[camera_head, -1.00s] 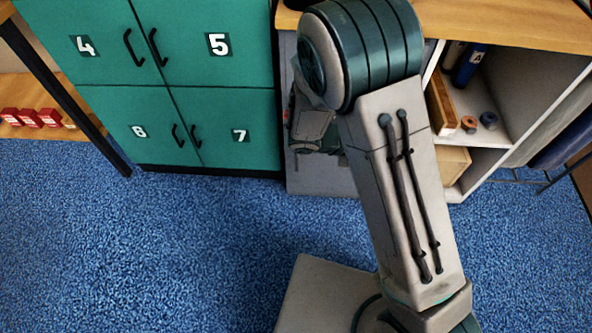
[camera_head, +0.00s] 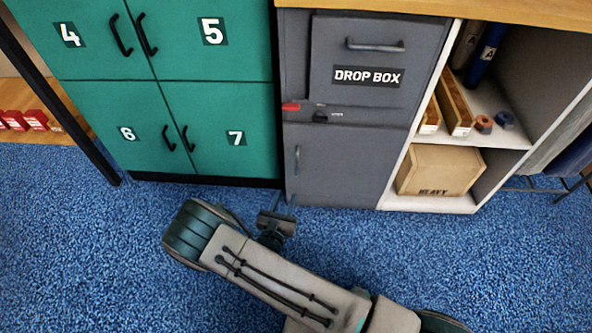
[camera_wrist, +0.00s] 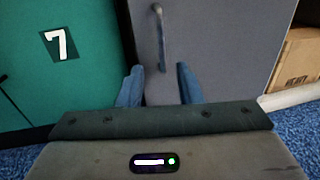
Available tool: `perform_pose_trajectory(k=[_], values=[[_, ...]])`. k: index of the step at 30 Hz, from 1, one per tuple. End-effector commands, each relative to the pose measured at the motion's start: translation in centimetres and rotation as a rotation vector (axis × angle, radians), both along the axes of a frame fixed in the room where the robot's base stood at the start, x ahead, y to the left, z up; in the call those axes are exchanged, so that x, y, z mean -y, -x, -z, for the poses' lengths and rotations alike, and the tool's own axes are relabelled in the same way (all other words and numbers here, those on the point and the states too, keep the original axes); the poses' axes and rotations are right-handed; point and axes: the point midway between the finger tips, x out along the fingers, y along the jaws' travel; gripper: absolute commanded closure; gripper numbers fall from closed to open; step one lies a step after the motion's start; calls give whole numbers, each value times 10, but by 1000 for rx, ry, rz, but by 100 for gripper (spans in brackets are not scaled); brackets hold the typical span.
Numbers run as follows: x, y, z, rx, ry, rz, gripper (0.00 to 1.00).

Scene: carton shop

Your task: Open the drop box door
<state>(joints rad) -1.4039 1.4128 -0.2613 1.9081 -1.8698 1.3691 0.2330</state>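The grey drop box (camera_head: 345,100) stands between the green lockers and an open shelf. Its lower door (camera_head: 350,165) looks closed and has a vertical bar handle (camera_head: 297,161) near its left edge. In the wrist view the door (camera_wrist: 225,45) fills the middle, with the handle (camera_wrist: 161,38) straight ahead. My gripper (camera_head: 277,207) is low in front of the door's lower left. In the wrist view my gripper (camera_wrist: 160,86) is open, its two blue fingers apart with nothing between them. The handle's lower end appears just beyond the fingertips, apart from them.
An upper panel with a horizontal handle (camera_head: 375,45) and a "DROP BOX" label is above the door. A red piece (camera_head: 291,107) sticks out between them. Green lockers (camera_head: 215,120) are at left. A "HEAVY" carton (camera_head: 440,170) sits in the right shelf. Blue carpet in front is clear.

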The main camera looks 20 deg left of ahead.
Motion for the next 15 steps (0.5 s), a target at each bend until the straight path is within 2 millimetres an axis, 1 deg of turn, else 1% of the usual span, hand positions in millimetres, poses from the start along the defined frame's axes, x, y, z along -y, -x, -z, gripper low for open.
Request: perform_pose_trajectory(k=[5, 9, 15], values=[[-1, -30, 1, 3, -4, 5, 68], [-2, -61, 1, 4, -4, 5, 68], [-3, -101, 1, 2, -3, 5, 68]])
